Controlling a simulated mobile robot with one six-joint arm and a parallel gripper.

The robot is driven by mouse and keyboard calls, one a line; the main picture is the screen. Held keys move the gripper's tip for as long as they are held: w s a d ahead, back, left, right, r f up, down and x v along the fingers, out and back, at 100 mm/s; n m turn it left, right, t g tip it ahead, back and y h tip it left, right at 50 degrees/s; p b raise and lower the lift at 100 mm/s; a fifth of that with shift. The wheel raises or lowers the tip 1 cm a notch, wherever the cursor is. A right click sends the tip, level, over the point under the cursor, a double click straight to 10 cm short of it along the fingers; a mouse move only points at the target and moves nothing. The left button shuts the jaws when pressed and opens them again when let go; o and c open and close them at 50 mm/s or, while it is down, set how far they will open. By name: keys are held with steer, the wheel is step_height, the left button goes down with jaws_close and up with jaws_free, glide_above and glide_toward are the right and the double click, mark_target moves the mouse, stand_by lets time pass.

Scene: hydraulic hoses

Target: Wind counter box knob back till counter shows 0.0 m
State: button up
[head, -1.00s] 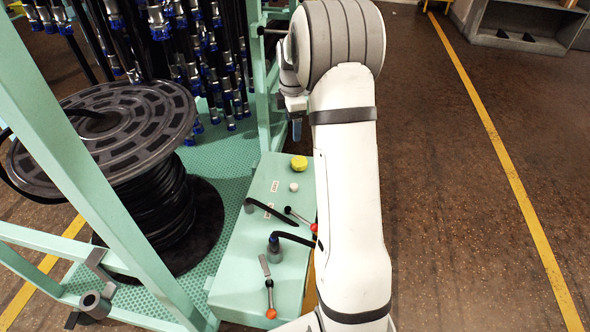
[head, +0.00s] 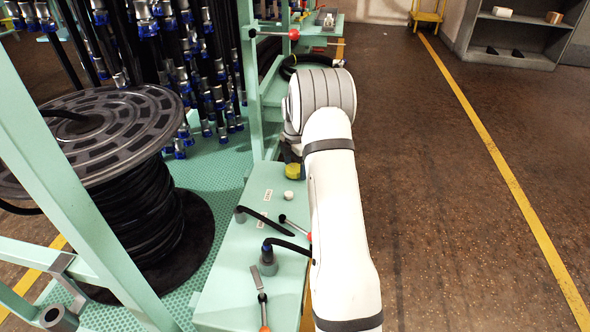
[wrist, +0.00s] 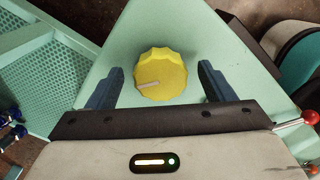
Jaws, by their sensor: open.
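The yellow scalloped knob (head: 293,171) is at the far end of the green cabinet top (head: 232,290) in the head view. In the wrist view the knob (wrist: 166,66) has a pale pointer mark aimed to the left and slightly down. My gripper (wrist: 160,74) is open, with one blue-grey finger on each side of the knob and a visible gap on both sides. The fingers do not appear to touch it. In the head view my arm hides most of the gripper. No counter reading is legible in either view.
A white button (head: 289,198), black hoses and red-tipped levers (head: 296,227) are on the cabinet top near the knob. A hose reel (head: 95,130) stands left, behind a green frame post. Hanging hoses are behind. The floor to the right is clear.

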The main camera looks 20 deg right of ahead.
steer(key=shift+f, duration=0.1)
steer(key=c, duration=1)
steer(key=shift+o, duration=0.2)
steer(key=shift+m+p, duration=0.4)
steer(key=shift+p, duration=0.15)
steer(key=m+p, duration=0.3)
steer(key=shift+s+r, duration=0.1)
steer(key=shift+r, duration=0.15)
steer(key=shift+f+m+p, duration=0.2)
steer(key=shift+m+p, duration=0.25)
steer(key=shift+m, duration=0.45)
steer(key=shift+a+m+p, duration=0.15)
steer(key=shift+m+p, duration=0.45)
steer(key=shift+m, duration=0.3)
steer(key=shift+r+m+p, duration=0.1)
steer(key=shift+m+p, duration=1)
steer(key=shift+m, duration=0.8)
stand_by(1.9)
